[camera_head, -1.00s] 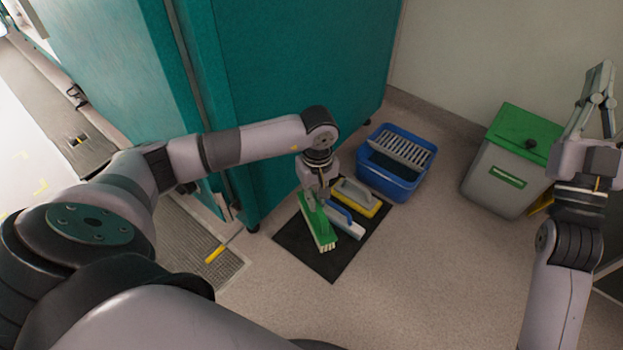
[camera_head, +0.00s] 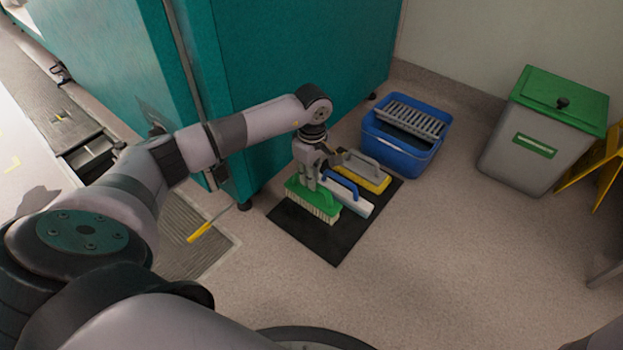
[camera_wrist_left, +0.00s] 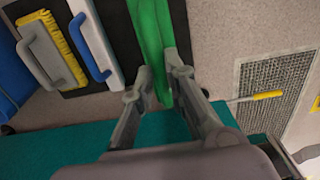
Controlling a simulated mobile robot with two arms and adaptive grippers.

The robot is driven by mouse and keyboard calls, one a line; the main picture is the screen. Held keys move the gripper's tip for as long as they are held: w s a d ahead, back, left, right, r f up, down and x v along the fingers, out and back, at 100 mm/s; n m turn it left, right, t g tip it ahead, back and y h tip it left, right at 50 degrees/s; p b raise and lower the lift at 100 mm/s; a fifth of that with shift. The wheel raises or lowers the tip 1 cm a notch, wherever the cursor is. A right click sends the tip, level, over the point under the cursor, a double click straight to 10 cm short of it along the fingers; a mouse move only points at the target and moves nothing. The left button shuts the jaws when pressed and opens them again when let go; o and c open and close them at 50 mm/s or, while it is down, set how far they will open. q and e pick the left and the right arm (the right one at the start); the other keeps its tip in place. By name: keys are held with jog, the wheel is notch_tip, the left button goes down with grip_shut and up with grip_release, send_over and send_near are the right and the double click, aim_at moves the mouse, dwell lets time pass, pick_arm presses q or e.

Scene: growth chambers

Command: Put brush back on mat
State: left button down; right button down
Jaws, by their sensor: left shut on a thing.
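A green brush with pale bristles (camera_head: 322,201) is over the left part of the black mat (camera_head: 335,244). My left gripper (camera_head: 311,182) is shut on the brush from above. In the left wrist view, the gripper's fingers (camera_wrist_left: 156,78) close on the green brush (camera_wrist_left: 151,30). I cannot tell whether the bristles touch the mat. A white tool with a blue handle (camera_head: 356,203) lies close beside the brush. A yellow tool with a grey handle (camera_head: 372,181) lies beyond it on the mat. My right gripper is out of view.
A blue bucket with a grey grid (camera_head: 398,157) stands behind the mat. A grey bin with a green lid (camera_head: 530,165) is at the right. A teal cabinet (camera_head: 285,60) stands behind my left arm. A yellow-handled tool (camera_head: 203,231) lies left. The floor right of the mat is clear.

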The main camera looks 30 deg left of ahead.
aim_at(312, 193)
pick_arm(q)
jog(key=shift+f+b, duration=1.05)
jog(key=shift+f, duration=0.2)
notch_tip(312, 193, down, 5)
jog(key=b, duration=0.4)
jog(key=shift+f+b, duration=0.85)
jog(key=shift+f, duration=0.6)
jog(key=c, duration=1.5)
grip_release()
